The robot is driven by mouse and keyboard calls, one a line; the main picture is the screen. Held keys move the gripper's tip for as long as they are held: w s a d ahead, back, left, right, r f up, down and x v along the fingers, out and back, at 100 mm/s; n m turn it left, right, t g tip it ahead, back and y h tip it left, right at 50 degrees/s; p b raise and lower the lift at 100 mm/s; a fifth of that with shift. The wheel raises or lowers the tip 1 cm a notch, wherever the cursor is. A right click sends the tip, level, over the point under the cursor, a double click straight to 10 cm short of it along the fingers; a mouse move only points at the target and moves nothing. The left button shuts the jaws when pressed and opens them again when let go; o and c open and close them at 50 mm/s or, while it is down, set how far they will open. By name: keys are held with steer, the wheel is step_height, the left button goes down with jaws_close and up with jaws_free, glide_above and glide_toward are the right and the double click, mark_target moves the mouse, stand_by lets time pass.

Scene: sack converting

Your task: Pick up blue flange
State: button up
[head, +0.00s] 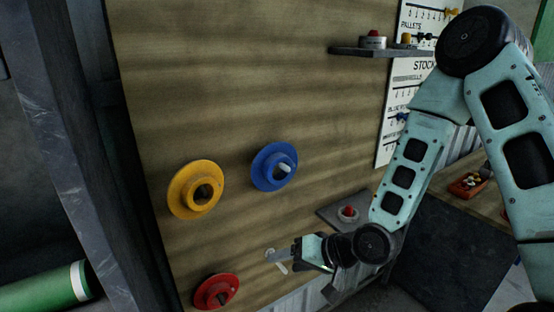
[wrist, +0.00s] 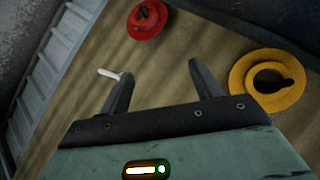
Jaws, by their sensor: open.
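The blue flange (head: 262,176) hangs on a pale peg on the upright wooden board in the head view. It has a wide round rim and a raised hub, with the peg tip showing in its hole. It is not in the wrist view. My gripper (head: 279,257) is below the blue flange, near a bare pale peg (head: 282,268), and apart from the flange. In the wrist view my gripper (wrist: 160,69) is open, with nothing between its fingers. The bare peg (wrist: 108,73) shows just beside the left finger.
A yellow flange (head: 180,192) hangs left of the blue one; a red flange (head: 229,290) hangs lower left. A small shelf with a red button (head: 348,212) sits right of the blue flange. A higher shelf (head: 365,51) holds small items. The board above the blue flange is clear.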

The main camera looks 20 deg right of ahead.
steer(key=w+d+r+m+t+y+p, duration=0.1)
steer(key=w+d+r+m+t+p, duration=0.15)
steer(key=m+t, duration=0.2)
steer(key=m+t+h+b, duration=0.2)
steer(key=m+t+b, duration=0.4)
steer(key=b, duration=0.4)
glide_toward(280, 186)
steer(key=shift+m+g, duration=0.35)
steer(key=shift+g, duration=0.1)
steer(key=p+x, duration=0.1)
steer(key=x, duration=0.1)
steer(key=p+x, duration=0.1)
steer(key=x, duration=0.1)
steer(key=r+p+x, duration=0.1)
steer(key=x, duration=0.1)
steer(key=shift+w, duration=0.2)
steer(key=p+x, duration=0.3)
steer(key=x, duration=0.2)
steer(key=shift+a, duration=0.15)
steer(key=shift+w+a+f, duration=0.1)
steer(key=shift+w, duration=0.1)
jaws_close()
